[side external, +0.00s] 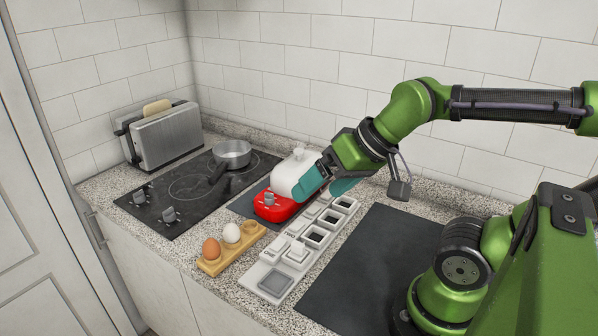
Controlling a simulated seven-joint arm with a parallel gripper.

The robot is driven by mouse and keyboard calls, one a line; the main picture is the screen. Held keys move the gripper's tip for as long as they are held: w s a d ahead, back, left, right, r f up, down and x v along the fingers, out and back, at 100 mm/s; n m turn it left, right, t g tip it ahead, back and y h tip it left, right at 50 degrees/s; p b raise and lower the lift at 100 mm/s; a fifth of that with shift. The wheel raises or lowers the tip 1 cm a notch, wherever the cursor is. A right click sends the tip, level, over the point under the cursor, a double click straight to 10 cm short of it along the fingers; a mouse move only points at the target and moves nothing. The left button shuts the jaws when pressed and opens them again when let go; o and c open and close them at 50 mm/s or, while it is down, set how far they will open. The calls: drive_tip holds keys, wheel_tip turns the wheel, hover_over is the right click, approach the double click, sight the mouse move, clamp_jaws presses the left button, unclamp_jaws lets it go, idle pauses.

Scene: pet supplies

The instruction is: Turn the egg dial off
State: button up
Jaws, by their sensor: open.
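A red egg cooker (277,209) with a white lid (297,174) stands on a dark mat in the middle of the counter. Its grey dial (269,199) is on the front face, towards the camera; its setting is too small to read. My gripper (325,188), with teal fingers, is open at the right side of the cooker, close to the lid. One finger is beside the lid and the other is further right, above the white tray. I cannot tell whether a finger touches the lid. The fingers are apart from the dial.
A white compartment tray (297,254) lies right of the cooker. A wooden holder (222,262) with a brown egg (211,249) and a white egg (231,232) is in front. A black cooktop (158,205) with a pan (232,154) and a toaster (165,135) are left. A dark mat (365,265) lies clear at right.

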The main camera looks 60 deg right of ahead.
drive_tip(key=shift+w+d+f+g, duration=0.2)
drive_tip(key=shift+w+f+g, duration=0.3)
drive_tip(key=shift+w+f, duration=0.2)
drive_tip(key=c, duration=0.5)
drive_tip(key=w+d+m, duration=0.1)
drive_tip(key=w, duration=0.1)
drive_tip(key=w+d+m+g, duration=0.1)
drive_tip(key=w, duration=0.2)
drive_tip(key=w+d+m+g, duration=0.1)
drive_tip(key=w, duration=0.1)
drive_tip(key=shift+w+d, duration=0.35)
drive_tip(key=shift+c, duration=0.6)
drive_tip(key=m+g+h, duration=0.2)
drive_tip(key=m+g, duration=0.2)
drive_tip(key=m, duration=1)
hover_over(269, 198)
drive_tip(key=f, duration=1.8)
drive_tip(key=shift+w+d, duration=0.15)
drive_tip(key=shift+d, duration=0.1)
drive_tip(key=shift+n, duration=0.3)
clamp_jaws()
